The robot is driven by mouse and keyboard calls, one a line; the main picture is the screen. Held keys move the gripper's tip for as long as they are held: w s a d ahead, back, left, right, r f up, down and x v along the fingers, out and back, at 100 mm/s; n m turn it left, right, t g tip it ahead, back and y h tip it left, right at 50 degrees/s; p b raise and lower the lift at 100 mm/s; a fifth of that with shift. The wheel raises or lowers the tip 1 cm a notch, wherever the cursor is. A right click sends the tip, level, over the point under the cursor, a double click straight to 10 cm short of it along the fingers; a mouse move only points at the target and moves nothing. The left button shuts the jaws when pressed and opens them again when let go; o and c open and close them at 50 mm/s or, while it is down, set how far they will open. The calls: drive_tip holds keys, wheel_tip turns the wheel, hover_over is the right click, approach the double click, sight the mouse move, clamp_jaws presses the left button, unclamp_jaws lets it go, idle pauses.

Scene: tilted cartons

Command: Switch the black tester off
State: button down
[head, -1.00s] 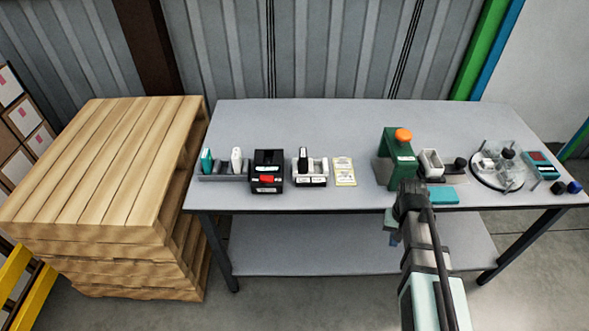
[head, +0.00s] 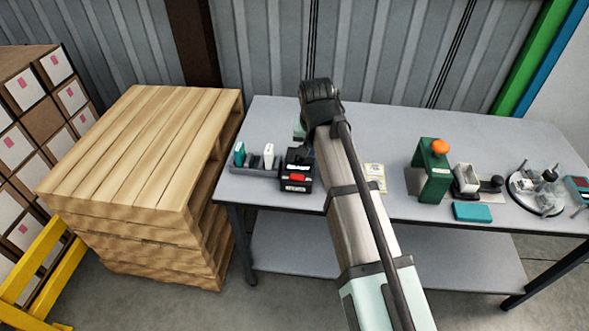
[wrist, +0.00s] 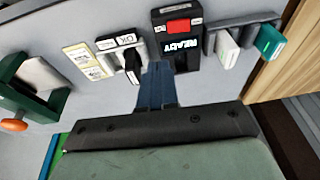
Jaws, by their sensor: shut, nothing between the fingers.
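The black tester (head: 296,184) is a dark box with a red part on its front, near the left end of the table. In the wrist view the tester (wrist: 195,63) shows a red switch and a white "READY" text. I cannot tell which way the switch is set. My gripper (wrist: 158,68) is shut and empty, with its blue-grey fingers pointing toward the table, just beside the tester.
A grey holder with a teal and a white item (head: 268,156) stands left of the tester. In the wrist view a black-and-white device (wrist: 133,64) stands close on the other side. A yellow card (head: 375,176) and a green press (head: 432,172) are farther right. A pallet stack (head: 140,150) adjoins the table's left.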

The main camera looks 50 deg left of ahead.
wheel_tip(320, 180, up, 2)
drive_tip(key=s+a, duration=0.3)
approach(291, 176)
drive_tip(key=x, duration=0.2)
drive_tip(key=w+x, duration=0.1)
drive_tip(key=x, duration=0.2)
drive_tip(key=shift+w+d+f, duration=0.1)
drive_tip(key=shift+w+d, duration=0.05)
drive_tip(key=shift+f, duration=0.5)
drive_tip(key=shift+s+a+f+n+t, duration=0.3)
drive_tip(key=shift+a+f+t, duration=0.1)
drive_tip(key=shift+f+t, duration=0.1)
drive_tip(key=shift+s+a+f+t+h, duration=0.1)
drive_tip(key=shift+s+t+h, duration=0.1)
drive_tip(key=shift+t+h, duration=0.35)
drive_tip(key=shift+s+f, duration=0.1)
drive_tip(key=shift+s, duration=0.05)
